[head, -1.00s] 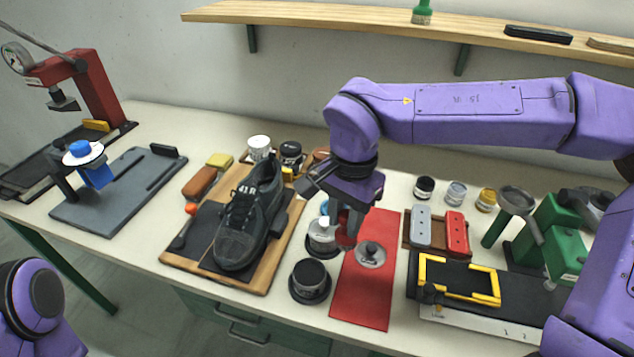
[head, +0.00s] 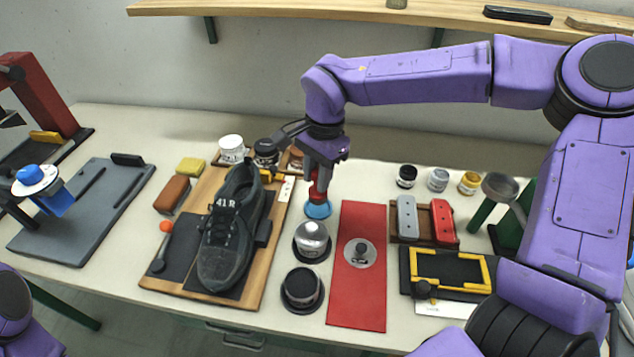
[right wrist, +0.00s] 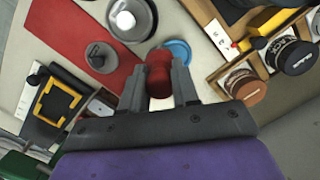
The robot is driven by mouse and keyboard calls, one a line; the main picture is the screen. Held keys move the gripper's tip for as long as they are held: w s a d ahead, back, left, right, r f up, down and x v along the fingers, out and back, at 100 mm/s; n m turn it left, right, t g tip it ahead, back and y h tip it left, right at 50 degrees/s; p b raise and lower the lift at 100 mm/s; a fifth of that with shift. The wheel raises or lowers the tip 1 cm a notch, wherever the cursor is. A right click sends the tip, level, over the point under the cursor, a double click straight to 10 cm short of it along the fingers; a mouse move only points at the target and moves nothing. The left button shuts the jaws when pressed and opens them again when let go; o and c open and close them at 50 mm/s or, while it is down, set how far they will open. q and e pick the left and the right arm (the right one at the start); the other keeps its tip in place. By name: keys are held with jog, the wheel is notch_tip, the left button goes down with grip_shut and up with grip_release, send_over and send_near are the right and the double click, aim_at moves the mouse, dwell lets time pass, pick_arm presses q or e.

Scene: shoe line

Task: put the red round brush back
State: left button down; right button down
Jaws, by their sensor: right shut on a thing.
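My right gripper (head: 320,184) is shut on the red round brush (head: 318,192), which is upright over a blue round stand (head: 318,210) between the shoe board and the red mat. I cannot tell whether the brush touches the stand. In the right wrist view the red brush (right wrist: 158,74) sits between the fingers of the right gripper (right wrist: 159,88), with the blue stand (right wrist: 178,50) partly hidden beyond it. My left gripper is out of view.
A grey disc (head: 361,253) lies on the red mat (head: 357,302). A black shoe (head: 228,240) lies on a wooden board (head: 257,279) to the left.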

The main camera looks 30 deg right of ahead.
jog(key=w+f, duration=0.1)
jog(key=f, duration=0.1)
jog(key=w+d+f+p, duration=0.1)
jog(key=f, duration=0.2)
jog(key=w+d+f+p, duration=0.1)
jog(key=f, duration=0.2)
jog(key=shift+w, duration=0.25)
jog(key=shift+f, duration=0.1)
jog(key=shift+f, duration=0.1)
jog(key=c, duration=0.8)
grip_release()
jog(key=shift+c, duration=0.2)
notch_tip(320, 180, up, 12)
jog(key=d+b, duration=0.1)
jog(key=shift+d+b, duration=0.2)
jog(key=shift+b, duration=0.2)
